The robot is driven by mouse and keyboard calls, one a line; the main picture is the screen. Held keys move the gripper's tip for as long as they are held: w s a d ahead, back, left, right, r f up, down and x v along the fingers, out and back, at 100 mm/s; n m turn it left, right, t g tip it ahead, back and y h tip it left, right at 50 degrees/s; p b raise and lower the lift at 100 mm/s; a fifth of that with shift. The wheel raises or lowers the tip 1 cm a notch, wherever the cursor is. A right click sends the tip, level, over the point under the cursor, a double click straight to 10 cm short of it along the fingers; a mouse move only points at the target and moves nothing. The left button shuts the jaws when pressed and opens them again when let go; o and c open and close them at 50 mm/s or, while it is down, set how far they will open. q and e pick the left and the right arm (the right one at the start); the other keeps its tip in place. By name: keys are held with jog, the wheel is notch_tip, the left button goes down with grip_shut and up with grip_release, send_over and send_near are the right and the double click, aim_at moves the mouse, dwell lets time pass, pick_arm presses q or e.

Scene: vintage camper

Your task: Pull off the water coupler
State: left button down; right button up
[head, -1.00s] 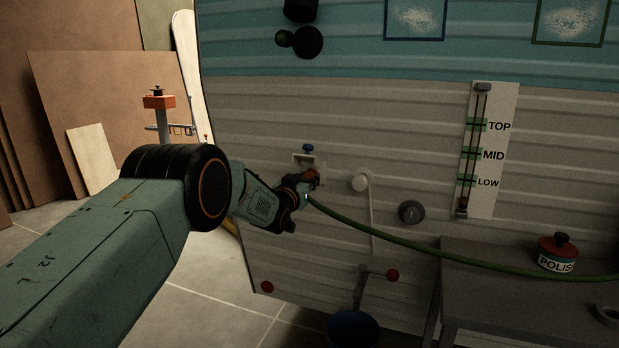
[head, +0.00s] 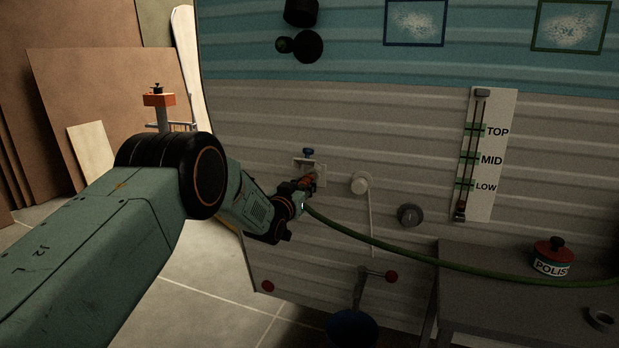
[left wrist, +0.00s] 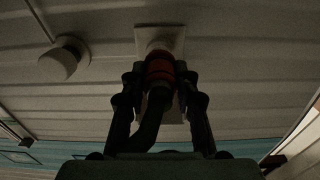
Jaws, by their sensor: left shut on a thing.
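The water coupler (head: 309,181) is a small orange-red piece at the end of the green hose (head: 400,252), in front of a white inlet plate (head: 318,170) on the camper's side. A blue knob (head: 308,152) sits just above the plate. My left gripper (head: 301,188) is shut on the coupler. In the left wrist view, both fingers (left wrist: 160,88) flank the red-banded coupler (left wrist: 159,68), with the dark hose (left wrist: 150,122) running back between them. The coupler overlaps the pale plate (left wrist: 160,38) there; I cannot tell if they touch. My right gripper is not in view.
A white round cap (head: 360,185) and a grey knob (head: 410,214) are on the wall to the right. A grey bench (head: 480,262) holds a POLISH tin (head: 553,258). A level gauge (head: 484,155) hangs above. Below is a lever with a red knob (head: 391,277).

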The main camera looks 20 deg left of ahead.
aim_at(302, 187)
pick_arm(q)
jog(key=shift+s, duration=0.3)
jog(key=s+p, duration=0.2)
jog(key=shift+s+r+p, duration=0.1)
jog(key=shift+r+p, duration=0.05)
jog(key=shift+p, duration=0.25)
jog(key=shift+s+p, duration=0.6)
jog(key=shift+s, duration=0.25)
